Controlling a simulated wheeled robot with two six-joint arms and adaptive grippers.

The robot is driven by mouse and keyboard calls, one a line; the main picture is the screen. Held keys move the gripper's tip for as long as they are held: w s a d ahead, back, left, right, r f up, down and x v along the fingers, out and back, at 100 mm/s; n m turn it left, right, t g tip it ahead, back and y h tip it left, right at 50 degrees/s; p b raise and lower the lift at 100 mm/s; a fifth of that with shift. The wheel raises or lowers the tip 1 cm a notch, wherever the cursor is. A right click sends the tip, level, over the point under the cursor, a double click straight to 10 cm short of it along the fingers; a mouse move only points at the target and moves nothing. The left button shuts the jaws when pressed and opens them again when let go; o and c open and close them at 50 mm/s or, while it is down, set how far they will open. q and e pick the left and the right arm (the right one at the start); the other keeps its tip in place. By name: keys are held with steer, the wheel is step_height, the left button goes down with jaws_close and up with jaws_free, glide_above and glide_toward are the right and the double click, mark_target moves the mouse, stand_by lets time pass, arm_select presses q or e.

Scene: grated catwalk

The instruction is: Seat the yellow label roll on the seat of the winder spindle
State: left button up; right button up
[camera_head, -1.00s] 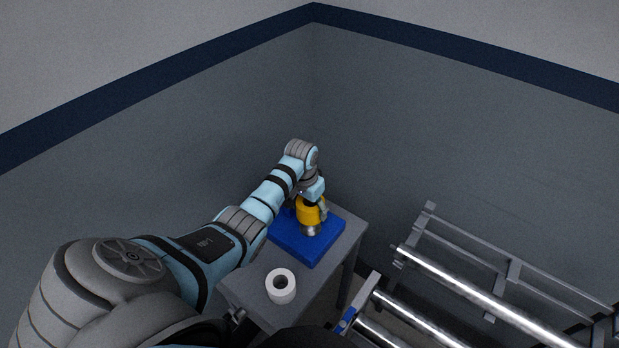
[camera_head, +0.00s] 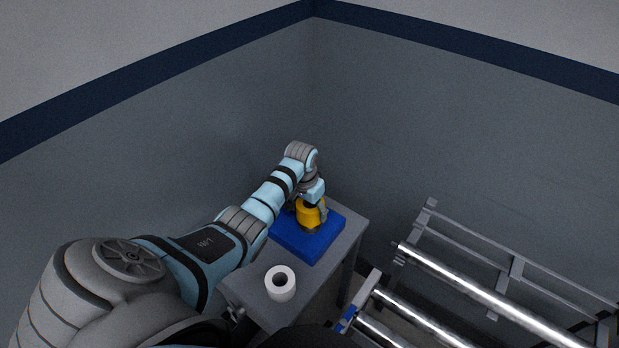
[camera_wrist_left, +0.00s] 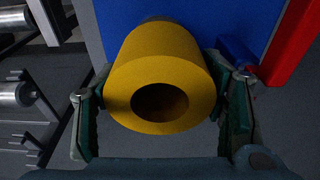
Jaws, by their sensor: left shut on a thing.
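The yellow label roll (camera_head: 309,217) is held upright over the blue base (camera_head: 294,240) on the grey table. My left gripper (camera_head: 314,214) is shut on the roll. In the left wrist view, its fingers (camera_wrist_left: 160,108) sit at either side of the yellow roll (camera_wrist_left: 188,62), whose open bore faces the camera. The blue base also shows in that view (camera_wrist_left: 232,22). A dark ring shows just under the roll in the head view; the spindle is otherwise hidden, and I cannot tell whether the roll touches its seat. My right gripper is not in view.
A white roll (camera_head: 281,291) stands on the grey table (camera_head: 262,312) near its front. A metal frame with shiny rollers (camera_head: 470,283) is to the right of the table. A red strip (camera_wrist_left: 292,45) shows at the right in the left wrist view.

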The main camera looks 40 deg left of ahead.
arm_select(q)
steer(key=shift+f+b, duration=1.25)
steer(key=shift+f, duration=0.65)
steer(key=o, duration=1.4)
steer(key=shift+c, duration=0.2)
steer(key=shift+o, duration=0.6)
steer(key=shift+o, duration=0.8)
steer(key=shift+r, duration=0.1)
steer(key=shift+r, duration=0.1)
step_height(320, 180, up, 8)
steer(key=p, duration=0.8)
steer(key=shift+p, duration=0.4)
